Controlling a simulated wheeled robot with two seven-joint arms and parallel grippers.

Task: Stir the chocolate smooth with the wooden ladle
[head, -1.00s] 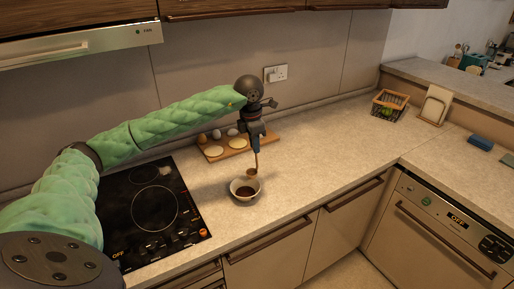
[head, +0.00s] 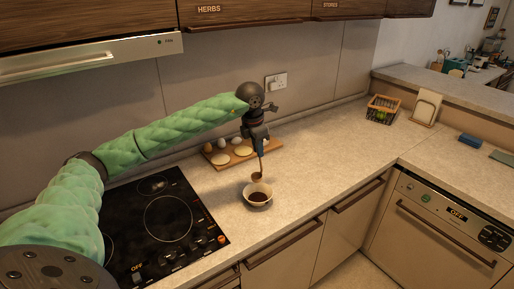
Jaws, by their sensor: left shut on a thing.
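A small white bowl (head: 247,201) with dark brown chocolate (head: 258,197) in it stands on the counter, right of the hob. My left gripper (head: 259,146) points down behind and above the bowl. It is shut on the wooden ladle (head: 260,168), whose handle hangs down from the jaws. The ladle's round brown head is just above the bowl's far rim in the picture; I cannot tell whether it touches the bowl, but it looks clear of the chocolate. My right gripper is not in view.
A wooden board (head: 270,149) with eggs and pale round pieces lies behind the gripper. A black hob (head: 150,238) is at the left. The counter right of the bowl is clear.

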